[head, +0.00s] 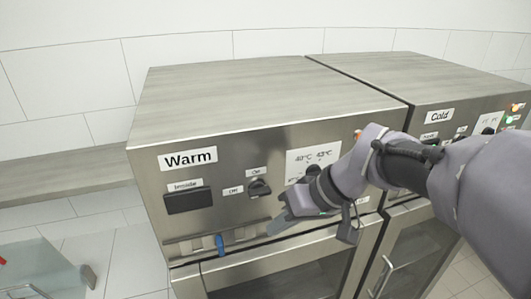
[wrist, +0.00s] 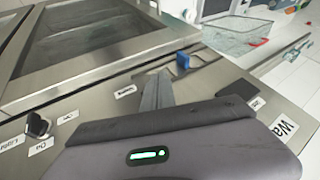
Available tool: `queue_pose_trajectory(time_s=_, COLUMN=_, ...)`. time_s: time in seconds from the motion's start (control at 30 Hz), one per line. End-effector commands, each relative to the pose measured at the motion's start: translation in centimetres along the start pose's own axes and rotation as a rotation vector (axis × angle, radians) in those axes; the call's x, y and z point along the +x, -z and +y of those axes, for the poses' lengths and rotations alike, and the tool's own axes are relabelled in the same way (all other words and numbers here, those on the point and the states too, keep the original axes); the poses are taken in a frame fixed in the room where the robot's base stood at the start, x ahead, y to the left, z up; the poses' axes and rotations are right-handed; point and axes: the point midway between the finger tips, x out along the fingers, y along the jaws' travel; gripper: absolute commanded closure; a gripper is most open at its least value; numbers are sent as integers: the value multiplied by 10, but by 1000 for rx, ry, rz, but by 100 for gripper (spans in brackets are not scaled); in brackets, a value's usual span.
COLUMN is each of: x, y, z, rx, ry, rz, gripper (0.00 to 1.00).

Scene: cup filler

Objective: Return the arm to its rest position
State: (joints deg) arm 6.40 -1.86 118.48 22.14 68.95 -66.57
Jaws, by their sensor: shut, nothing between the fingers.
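My gripper (head: 277,228) is in front of the steel cabinet labelled Warm (head: 240,100) in the head view, below its On/Off knob (head: 259,187). The fingers are shut and hold nothing. In the wrist view the shut fingers (wrist: 157,88) point along the panel toward a small blue part (wrist: 183,61). My arm reaches in from the right and covers part of the panel. The blue part (head: 220,244) also shows in the head view, left of the fingertips and apart from them.
A second cabinet labelled Cold (head: 440,116) stands to the right, with lit indicators (head: 515,108). A glass-sided cart or bin (head: 45,270) is at lower left. The Warm cabinet's door (wrist: 90,40) is below the panel.

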Motion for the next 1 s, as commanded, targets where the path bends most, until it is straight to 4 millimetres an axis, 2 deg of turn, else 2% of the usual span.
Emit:
queue_pose_trajectory(time_s=0.03, x=23, y=-24, z=10, rx=28, ry=-27, rz=0, gripper=100)
queue_pose_trajectory(time_s=0.07, x=34, y=-40, z=16, rx=58, ry=-50, rz=2, gripper=100)
queue_pose_trajectory(time_s=0.2, x=93, y=-133, z=46, rx=245, ry=-190, rz=39, gripper=100)
queue_pose_trajectory(time_s=0.3, x=129, y=-192, z=70, rx=377, ry=-280, rz=100, gripper=100)
queue_pose_trajectory(time_s=0.43, x=162, y=-245, z=95, rx=511, ry=-354, rz=188, gripper=100)
queue_pose_trajectory(time_s=0.5, x=171, y=-261, z=103, rx=558, ry=-375, rz=223, gripper=100)
queue_pose_trajectory(time_s=0.6, x=174, y=-270, z=107, rx=594, ry=-389, rz=251, gripper=100)
queue_pose_trajectory(time_s=1.0, x=169, y=-269, z=105, rx=603, ry=-391, rz=255, gripper=100)
